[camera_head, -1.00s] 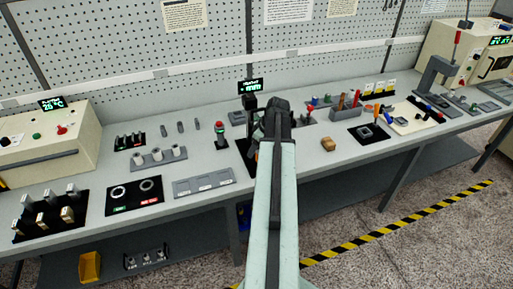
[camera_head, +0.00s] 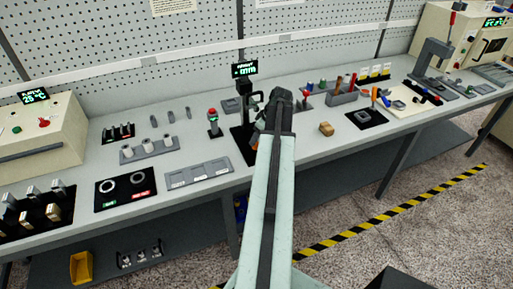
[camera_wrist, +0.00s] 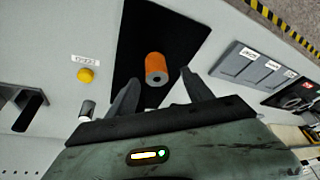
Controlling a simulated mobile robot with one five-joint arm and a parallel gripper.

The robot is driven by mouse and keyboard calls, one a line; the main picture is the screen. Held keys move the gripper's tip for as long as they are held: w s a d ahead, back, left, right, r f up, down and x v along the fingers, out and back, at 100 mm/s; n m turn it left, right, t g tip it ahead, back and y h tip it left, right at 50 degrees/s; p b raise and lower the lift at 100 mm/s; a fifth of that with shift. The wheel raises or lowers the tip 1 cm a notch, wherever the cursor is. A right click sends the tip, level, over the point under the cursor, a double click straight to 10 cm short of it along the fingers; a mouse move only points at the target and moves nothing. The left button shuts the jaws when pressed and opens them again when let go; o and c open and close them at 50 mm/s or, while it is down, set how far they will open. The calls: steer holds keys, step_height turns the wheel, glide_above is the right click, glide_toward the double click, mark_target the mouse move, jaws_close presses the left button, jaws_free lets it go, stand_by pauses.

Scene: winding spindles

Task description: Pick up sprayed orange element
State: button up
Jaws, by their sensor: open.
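The orange element (camera_wrist: 156,68) is a short orange cylinder with a dark hole in its near end. In the wrist view it is on a black mat (camera_wrist: 135,38) on the bench. My gripper (camera_wrist: 160,88) is open, one finger on each side and just short of the element's near end. No finger visibly touches it. In the head view my gripper (camera_head: 281,97) is above the bench by the black measuring stand (camera_head: 244,98), and my arm hides most of the area around the element.
A yellow button (camera_wrist: 86,75) and a small metal cylinder (camera_wrist: 87,108) lie left of the mat in the wrist view. A grey labelled tray (camera_head: 199,174) is left of my arm.

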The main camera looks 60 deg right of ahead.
steer(key=b+x, duration=0.4)
steer(key=x, duration=0.1)
steer(key=shift+s+d+f+b, duration=0.15)
steer(key=shift+d+f+b, duration=0.05)
steer(key=shift+d+b, duration=0.1)
steer(key=shift+r, duration=0.2)
jaws_close()
steer(key=shift+r+p, duration=0.5)
steer(key=shift+p, duration=0.2)
step_height(320, 180, up, 3)
steer(key=p, duration=0.3)
steer(key=shift+r, duration=0.15)
steer(key=s, duration=0.5)
steer(key=s+d, duration=0.1)
steer(key=s, duration=0.4)
steer(key=s+d+p, duration=0.1)
steer(key=s, duration=0.5)
steer(key=shift+r, duration=0.35)
